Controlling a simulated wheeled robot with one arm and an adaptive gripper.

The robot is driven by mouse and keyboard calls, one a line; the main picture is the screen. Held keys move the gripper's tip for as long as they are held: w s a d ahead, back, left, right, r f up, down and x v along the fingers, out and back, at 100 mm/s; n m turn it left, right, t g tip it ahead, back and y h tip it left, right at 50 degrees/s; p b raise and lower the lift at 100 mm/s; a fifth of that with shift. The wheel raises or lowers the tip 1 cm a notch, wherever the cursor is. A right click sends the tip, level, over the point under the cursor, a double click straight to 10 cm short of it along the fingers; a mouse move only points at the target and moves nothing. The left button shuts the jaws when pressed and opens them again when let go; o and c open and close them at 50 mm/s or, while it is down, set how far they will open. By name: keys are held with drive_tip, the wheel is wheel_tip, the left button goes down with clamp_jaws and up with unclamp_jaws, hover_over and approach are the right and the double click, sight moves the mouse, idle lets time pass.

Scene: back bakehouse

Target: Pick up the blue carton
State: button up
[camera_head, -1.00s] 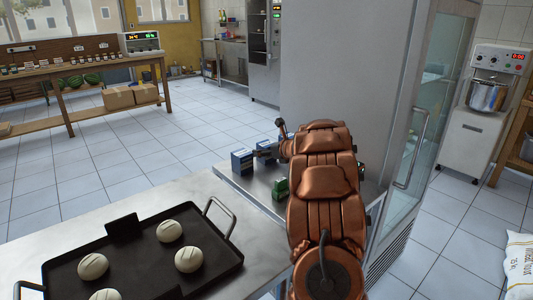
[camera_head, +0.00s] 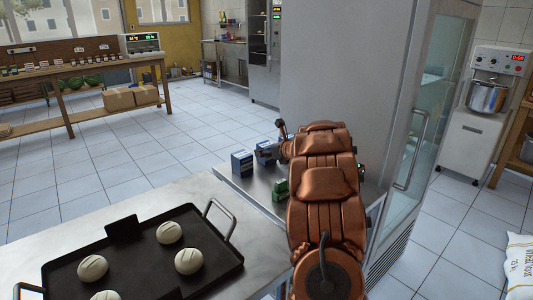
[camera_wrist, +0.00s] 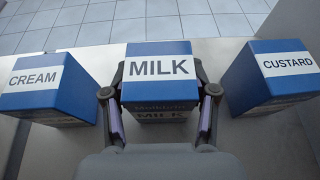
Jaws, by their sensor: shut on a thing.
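In the wrist view three blue cartons with white labels stand in a row. My gripper (camera_wrist: 160,112) has its two fingers against the sides of the middle one, the MILK carton (camera_wrist: 160,88), and is shut on it. The CREAM carton (camera_wrist: 48,88) is to its left and the CUSTARD carton (camera_wrist: 270,76) to its right, both apart from the fingers. In the head view a blue carton (camera_head: 242,163) stands on the steel table's far left corner, and my gripper (camera_head: 268,153) is just right of it, partly hidden by my arm. I cannot tell whether the MILK carton is clear of the table.
A green box (camera_head: 281,189) stands on the steel table (camera_head: 236,187), close to my arm. A black tray (camera_head: 205,258) with pale dough pieces lies on the nearer counter. A tall steel cabinet (camera_head: 340,75) rises behind my arm. The tiled floor at left is open.

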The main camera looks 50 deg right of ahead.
sight(267, 144)
wheel_tip(267, 144, up, 10)
drive_tip(key=shift+f+p, duration=0.1)
drive_tip(key=shift+p, duration=0.65)
drive_tip(key=w+a+f+y, duration=0.1)
drive_tip(key=w+a, duration=0.4)
drive_tip(key=a, duration=0.4)
drive_tip(key=w+a+n, duration=0.1)
drive_tip(key=w+a, duration=0.4)
drive_tip(key=a, duration=0.3)
drive_tip(key=w+a+f+y, duration=0.1)
drive_tip(key=w+a, duration=0.4)
drive_tip(key=a, duration=0.4)
drive_tip(key=a+f, duration=0.2)
drive_tip(key=a, duration=2.2)
wheel_tip(267, 144, up, 18)
drive_tip(key=p, duration=1.8)
drive_tip(key=s+f+m+h, duration=0.2)
drive_tip(key=s+h, duration=0.2)
drive_tip(key=s, duration=0.6)
drive_tip(key=shift+s+a+f+m, duration=0.3)
drive_tip(key=shift+s+a+m, duration=0.1)
drive_tip(key=shift+a, duration=0.05)
